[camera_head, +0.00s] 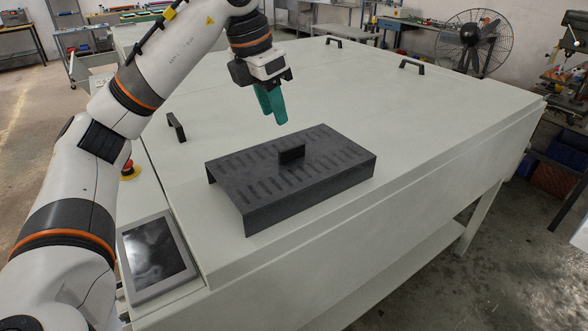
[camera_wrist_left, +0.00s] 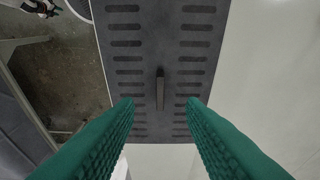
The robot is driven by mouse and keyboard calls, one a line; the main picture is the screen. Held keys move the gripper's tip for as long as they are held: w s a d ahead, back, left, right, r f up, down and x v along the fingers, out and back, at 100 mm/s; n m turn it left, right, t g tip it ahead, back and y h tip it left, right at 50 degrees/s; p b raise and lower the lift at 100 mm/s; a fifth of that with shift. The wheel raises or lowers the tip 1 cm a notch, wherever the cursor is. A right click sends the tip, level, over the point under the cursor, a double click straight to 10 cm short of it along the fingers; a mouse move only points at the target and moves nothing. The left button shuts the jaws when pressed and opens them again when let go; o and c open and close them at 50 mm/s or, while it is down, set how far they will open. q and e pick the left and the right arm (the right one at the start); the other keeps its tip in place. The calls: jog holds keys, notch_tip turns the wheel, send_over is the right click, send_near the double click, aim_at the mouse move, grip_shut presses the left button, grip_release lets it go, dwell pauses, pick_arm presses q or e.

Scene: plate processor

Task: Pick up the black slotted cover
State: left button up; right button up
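The black slotted cover (camera_head: 225,185) sits on the white machine top near its front edge, with rows of slots and a small upright handle (camera_head: 291,154) in the middle. In the left wrist view the cover (camera_wrist_left: 158,60) lies below my fingers, and its handle (camera_wrist_left: 160,90) shows between them. My left gripper (camera_head: 276,115) hangs above and behind the handle, apart from the cover. Its green fingers (camera_wrist_left: 160,120) are spread wide and hold nothing. My right gripper is not in view.
The white machine (camera_head: 420,130) has a broad flat top with free room around the cover. Black handles (camera_head: 176,127) stand on its lids. A screen panel (camera_head: 155,255) and a red button (camera_head: 128,168) are at the left. A fan (camera_head: 475,42) stands behind.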

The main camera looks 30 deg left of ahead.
pick_arm(q)
jog(key=p, duration=0.1)
send_over(291, 146)
jog(key=s, duration=0.3)
jog(key=f, duration=0.4)
jog(key=shift+w+a+f, duration=0.25)
jog(key=shift+a+f, duration=0.1)
jog(key=shift+a, duration=0.05)
jog(key=p+x, duration=0.1)
jog(key=x, duration=0.1)
jog(key=p+x, duration=0.1)
jog(key=x, duration=0.1)
jog(key=shift+w+d+f, duration=0.2)
jog(key=shift+w+f, duration=0.05)
jog(key=shift+w, duration=0.25)
jog(key=shift+f, duration=0.25)
grip_shut()
jog(key=shift+w+r, duration=0.1)
